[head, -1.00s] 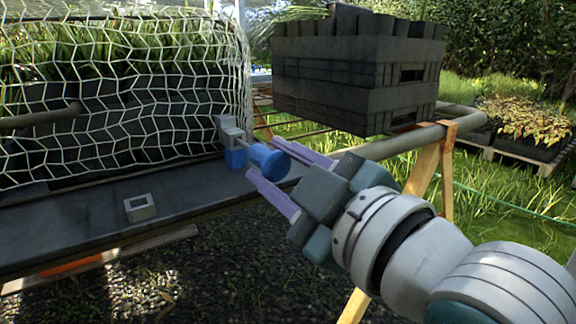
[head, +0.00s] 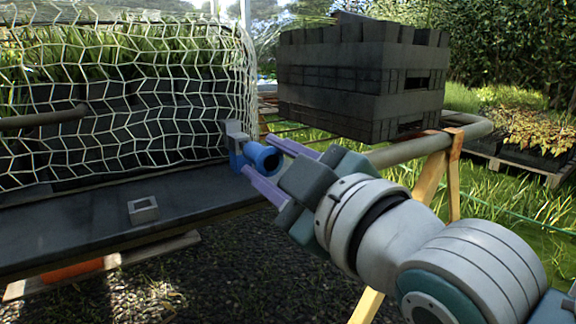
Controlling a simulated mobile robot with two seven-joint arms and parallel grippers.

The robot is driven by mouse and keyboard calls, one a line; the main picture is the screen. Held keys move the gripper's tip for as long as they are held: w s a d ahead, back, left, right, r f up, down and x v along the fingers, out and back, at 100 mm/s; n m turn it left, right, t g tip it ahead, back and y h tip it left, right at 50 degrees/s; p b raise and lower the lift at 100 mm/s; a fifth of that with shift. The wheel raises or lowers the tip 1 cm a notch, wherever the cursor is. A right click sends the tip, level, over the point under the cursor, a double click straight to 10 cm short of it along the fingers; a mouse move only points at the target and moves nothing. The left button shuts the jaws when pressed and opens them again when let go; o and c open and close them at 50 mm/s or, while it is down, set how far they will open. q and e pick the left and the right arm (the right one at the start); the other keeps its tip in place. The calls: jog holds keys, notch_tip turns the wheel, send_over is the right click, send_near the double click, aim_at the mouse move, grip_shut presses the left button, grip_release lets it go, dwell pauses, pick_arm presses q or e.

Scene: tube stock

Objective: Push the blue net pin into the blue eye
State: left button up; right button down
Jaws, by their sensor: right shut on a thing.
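The blue net pin (head: 264,157) shows as a round blue head between the fingers of my right gripper (head: 268,164). The gripper is shut on it and comes in from the right. The blue eye (head: 237,160) is a small blue block at the right end of the dark bench, by the net's lower right corner. The pin's head is right up against the eye in the picture. Its shank is hidden, so I cannot tell how deep it sits. My left gripper is not in view.
A white net (head: 130,100) hangs over dark crates of green plants at the left. A small grey square fitting (head: 143,210) sits on the dark bench (head: 60,230). A dark crate (head: 345,85) stands behind my gripper near a grey pipe rail (head: 400,152) on a wooden trestle.

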jog(key=shift+b+x, duration=0.4)
jog(key=shift+x, duration=0.4)
jog(key=shift+c, duration=2)
grip_release()
jog(key=shift+o, duration=0.2)
jog(key=o, duration=0.4)
jog(key=shift+d+f, duration=0.15)
jog(key=shift+c, duration=0.2)
